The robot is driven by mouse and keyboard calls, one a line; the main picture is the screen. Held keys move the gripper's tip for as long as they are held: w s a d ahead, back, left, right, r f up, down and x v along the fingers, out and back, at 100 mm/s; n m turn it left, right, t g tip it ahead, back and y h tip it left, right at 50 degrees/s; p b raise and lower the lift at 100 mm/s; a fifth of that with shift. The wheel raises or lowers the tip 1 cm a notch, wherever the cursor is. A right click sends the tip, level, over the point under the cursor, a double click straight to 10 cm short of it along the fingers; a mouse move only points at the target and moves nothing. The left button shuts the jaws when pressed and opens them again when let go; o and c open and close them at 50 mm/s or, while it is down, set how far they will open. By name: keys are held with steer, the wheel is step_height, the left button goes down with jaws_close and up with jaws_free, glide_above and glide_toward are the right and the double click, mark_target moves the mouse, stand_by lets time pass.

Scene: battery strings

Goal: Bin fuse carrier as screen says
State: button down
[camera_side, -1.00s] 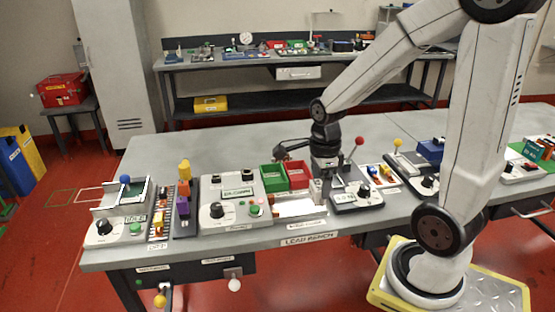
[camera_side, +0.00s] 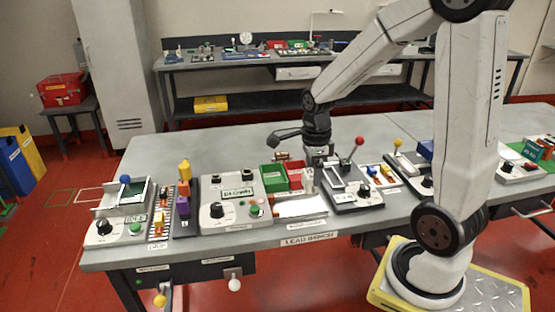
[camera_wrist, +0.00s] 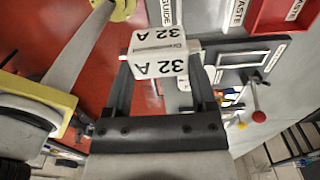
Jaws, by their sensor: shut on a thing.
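My gripper (camera_wrist: 160,75) is shut on a white fuse carrier (camera_wrist: 158,58) marked "32 A" on two faces, which sits between the fingertips in the wrist view. In the side view my gripper (camera_side: 316,158) is above the bench, just right of the bins, and the carrier is too small to make out surely. The red bin also shows at the upper right of the wrist view (camera_wrist: 284,14), near "WASTE" labels. The unit's screen (camera_side: 237,192) is lit, but its text is too small to read.
A grey device with a red-knobbed lever (camera_side: 358,145) stands close right of my gripper. A rail with orange and purple parts (camera_side: 183,200) is at the left. The bench behind the bins is mostly clear.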

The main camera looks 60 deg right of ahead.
steer(key=w+d+f, duration=0.4)
steer(key=w+d, duration=0.9)
steer(key=d, duration=0.5)
steer(key=shift+w+d+f, duration=0.15)
steer(key=shift+f, duration=0.05)
steer(key=shift+f, duration=0.1)
steer(key=shift+f, duration=4.15)
steer(key=shift+f, duration=0.25)
jaws_free()
step_height(320, 180, up, 8)
